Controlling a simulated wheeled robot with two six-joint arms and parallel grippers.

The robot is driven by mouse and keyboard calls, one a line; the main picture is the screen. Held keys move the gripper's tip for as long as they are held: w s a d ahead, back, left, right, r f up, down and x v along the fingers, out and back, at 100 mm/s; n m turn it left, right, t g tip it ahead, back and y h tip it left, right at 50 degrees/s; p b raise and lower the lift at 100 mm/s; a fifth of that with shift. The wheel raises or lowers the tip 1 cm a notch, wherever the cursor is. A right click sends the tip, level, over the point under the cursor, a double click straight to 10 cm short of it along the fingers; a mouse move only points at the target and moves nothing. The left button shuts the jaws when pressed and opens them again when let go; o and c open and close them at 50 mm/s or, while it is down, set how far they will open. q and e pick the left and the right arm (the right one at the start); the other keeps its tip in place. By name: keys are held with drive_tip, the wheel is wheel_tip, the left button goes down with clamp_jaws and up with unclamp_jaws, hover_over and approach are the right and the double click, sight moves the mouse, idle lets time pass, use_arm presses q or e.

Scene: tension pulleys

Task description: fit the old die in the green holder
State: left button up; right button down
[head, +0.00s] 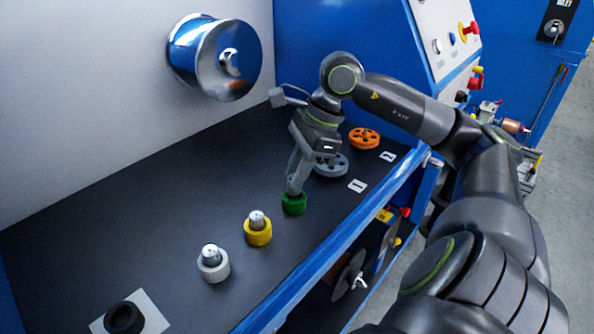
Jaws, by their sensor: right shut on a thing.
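The green holder (293,205) stands on the dark bench top, right of the yellow holder. My right gripper (294,188) points down at the green holder, with its fingertips at the holder's top. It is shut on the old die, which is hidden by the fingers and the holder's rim. I cannot tell how deep the die sits in the holder. My left gripper is out of view.
A yellow holder (258,235) and a white holder (214,267) each hold a silver die. A black ring (124,318) lies on a white card. Grey (331,166) and orange (364,138) wheels lie behind my gripper. A large chrome drum (207,58) sticks out from the wall.

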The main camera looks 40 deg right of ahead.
drive_tip(key=shift+b, duration=0.55)
idle(1.0)
drive_tip(key=shift+f, duration=0.25)
drive_tip(key=shift+f+b, duration=1.05)
drive_tip(key=shift+b, duration=0.15)
drive_tip(key=shift+r, duration=0.15)
drive_tip(key=c, duration=1.2)
unclamp_jaws()
drive_tip(key=shift+o, duration=0.2)
